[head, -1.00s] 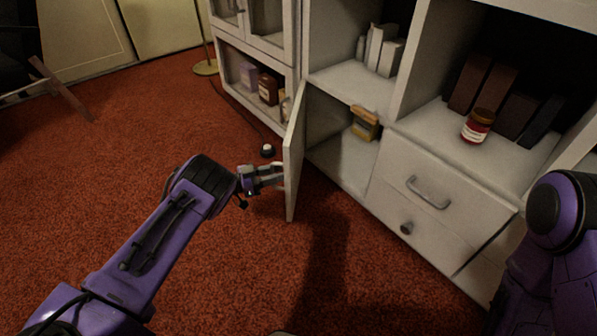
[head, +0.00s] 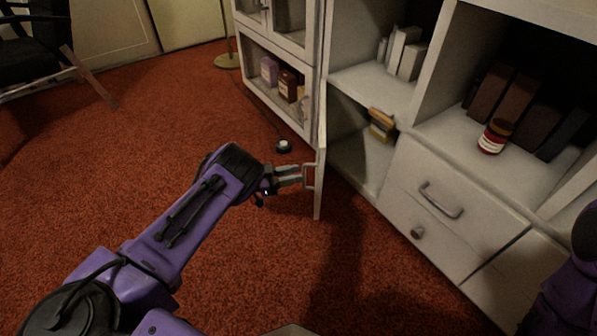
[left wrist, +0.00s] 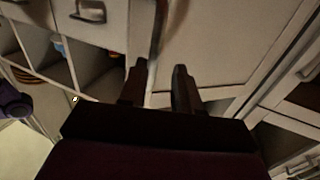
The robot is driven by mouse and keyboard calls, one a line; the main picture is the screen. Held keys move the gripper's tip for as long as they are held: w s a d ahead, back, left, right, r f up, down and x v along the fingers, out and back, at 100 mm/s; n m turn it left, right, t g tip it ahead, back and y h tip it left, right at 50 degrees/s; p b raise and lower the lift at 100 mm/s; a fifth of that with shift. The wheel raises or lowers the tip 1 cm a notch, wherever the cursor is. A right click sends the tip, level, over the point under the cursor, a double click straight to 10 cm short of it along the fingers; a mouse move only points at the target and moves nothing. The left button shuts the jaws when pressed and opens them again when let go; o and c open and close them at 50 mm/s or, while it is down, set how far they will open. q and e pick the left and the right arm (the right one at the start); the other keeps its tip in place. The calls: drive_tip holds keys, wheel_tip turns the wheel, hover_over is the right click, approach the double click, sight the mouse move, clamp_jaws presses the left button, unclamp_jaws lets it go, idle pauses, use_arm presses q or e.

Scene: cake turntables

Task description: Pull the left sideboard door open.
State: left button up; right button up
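The left sideboard door (head: 320,150) stands swung out from the sideboard, seen nearly edge-on in the head view. Its pale bow handle (head: 309,176) is on the door's left-facing side. My left gripper (head: 291,176) is beside the handle, with its two fingers apart and pointing at it. In the left wrist view, the fingers (left wrist: 158,88) are spread with a gap, and a thin pale strip, door edge or handle, runs down toward that gap. I cannot tell whether they touch the handle. My right arm shows at the right edge; its gripper is out of view.
Inside the opened compartment is a yellowish box-like item (head: 381,125). Drawers (head: 440,200) are to the right, with a red jar (head: 495,137) above. A glass-fronted cabinet (head: 277,78) adjoins at left. A small dark round object (head: 283,146) lies on the red carpet, which is mostly clear.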

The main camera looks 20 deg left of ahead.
use_arm(q)
drive_tip(key=p+v, duration=0.4)
drive_tip(key=v, duration=0.5)
drive_tip(key=shift+w+a, duration=0.3)
drive_tip(key=shift+a, duration=0.1)
